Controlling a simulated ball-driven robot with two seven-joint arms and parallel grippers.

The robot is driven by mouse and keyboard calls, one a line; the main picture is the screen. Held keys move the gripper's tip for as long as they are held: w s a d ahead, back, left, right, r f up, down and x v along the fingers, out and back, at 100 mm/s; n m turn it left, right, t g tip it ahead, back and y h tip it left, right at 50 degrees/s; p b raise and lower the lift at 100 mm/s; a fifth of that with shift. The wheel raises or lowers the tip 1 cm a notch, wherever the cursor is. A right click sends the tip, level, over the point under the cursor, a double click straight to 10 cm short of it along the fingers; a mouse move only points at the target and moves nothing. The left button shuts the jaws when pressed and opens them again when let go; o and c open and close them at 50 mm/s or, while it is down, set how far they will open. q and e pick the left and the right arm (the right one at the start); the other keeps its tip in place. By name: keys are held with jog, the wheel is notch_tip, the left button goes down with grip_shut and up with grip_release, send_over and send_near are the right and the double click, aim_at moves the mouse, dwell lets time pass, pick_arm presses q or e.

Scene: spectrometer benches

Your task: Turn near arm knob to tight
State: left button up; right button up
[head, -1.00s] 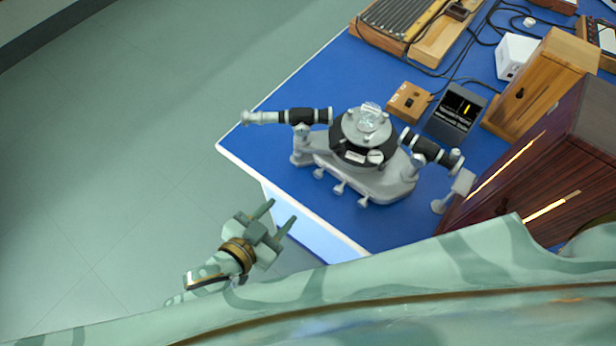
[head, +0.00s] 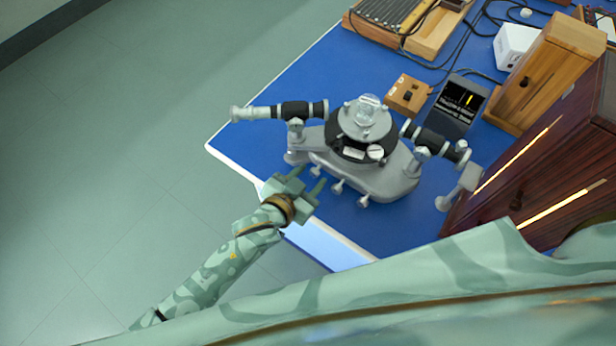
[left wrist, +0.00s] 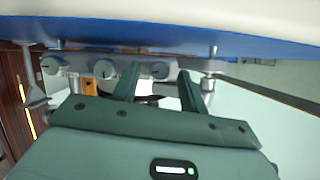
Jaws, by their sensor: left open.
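The grey spectrometer (head: 385,180) stands on the blue bench, with a round table and two black tubes on top. Several small knobs stick out along its near side: a left one (head: 315,170), a middle one (head: 337,187) and a right one (head: 362,202). I cannot tell which is the near arm knob. My left gripper (head: 311,177) is open and empty at the bench's near edge, its fingers pointing at the left knob. In the left wrist view, one knob (left wrist: 160,70) appears between the open fingertips; contact is unclear. My right gripper is out of view.
A dark wooden cabinet (head: 545,165) stands to the right of the spectrometer. A small wooden box (head: 407,95) and a dark display (head: 459,104) stand behind it. The bench's pale edge (head: 235,167) runs near my left gripper; open floor lies left.

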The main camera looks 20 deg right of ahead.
pick_arm(q)
grip_shut()
jog(key=shift+m+t+y, duration=0.3)
jog(key=shift+m, duration=0.2)
grip_release()
jog(key=shift+s, duration=0.15)
jog(key=p+v, duration=0.5)
jog(key=v, duration=1.1)
jog(key=shift+a, duration=0.15)
